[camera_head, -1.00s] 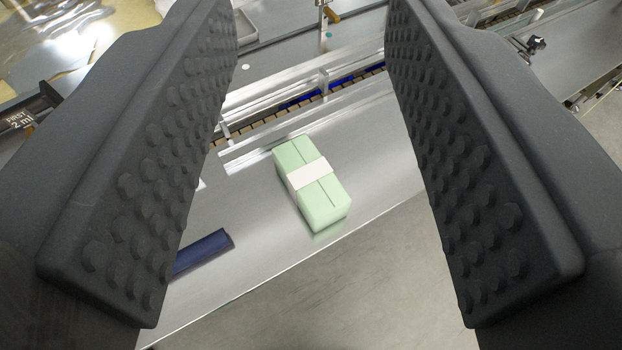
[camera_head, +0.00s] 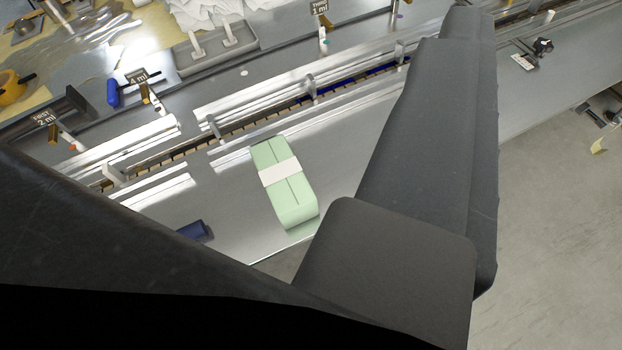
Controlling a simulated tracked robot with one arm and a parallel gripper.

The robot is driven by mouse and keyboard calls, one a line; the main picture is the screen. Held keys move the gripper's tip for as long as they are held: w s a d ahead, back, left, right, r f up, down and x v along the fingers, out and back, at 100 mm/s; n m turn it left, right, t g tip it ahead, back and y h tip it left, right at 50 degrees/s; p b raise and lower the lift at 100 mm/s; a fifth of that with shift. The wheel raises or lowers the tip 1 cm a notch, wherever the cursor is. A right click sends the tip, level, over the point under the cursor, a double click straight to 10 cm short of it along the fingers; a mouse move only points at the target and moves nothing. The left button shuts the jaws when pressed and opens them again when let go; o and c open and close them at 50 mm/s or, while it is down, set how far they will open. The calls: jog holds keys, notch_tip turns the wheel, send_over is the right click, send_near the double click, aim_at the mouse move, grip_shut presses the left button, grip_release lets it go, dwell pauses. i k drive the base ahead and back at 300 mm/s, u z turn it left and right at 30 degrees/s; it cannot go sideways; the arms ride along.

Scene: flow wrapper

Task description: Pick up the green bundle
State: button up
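The green bundle (camera_head: 294,197) is a light green block with a white band across its middle. It lies on a shiny metal table surface near the centre of the camera view, at a slant, with its near end close to the table's edge. Only one finger can be made out, so the opening between the fingers is hidden. A large dark shape fills the lower left.
A dark blue block (camera_head: 195,231) lies left of the bundle, partly covered. Behind run metal rails (camera_head: 312,85) and a slatted conveyor strip (camera_head: 175,155). A grey tray (camera_head: 215,52) stands farther back. Open floor (camera_head: 555,220) is at the right.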

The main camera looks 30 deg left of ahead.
aim_at(284, 181)
jog(key=k, duration=1)
jog(key=u, duration=0.4)
jog(key=i, duration=1)
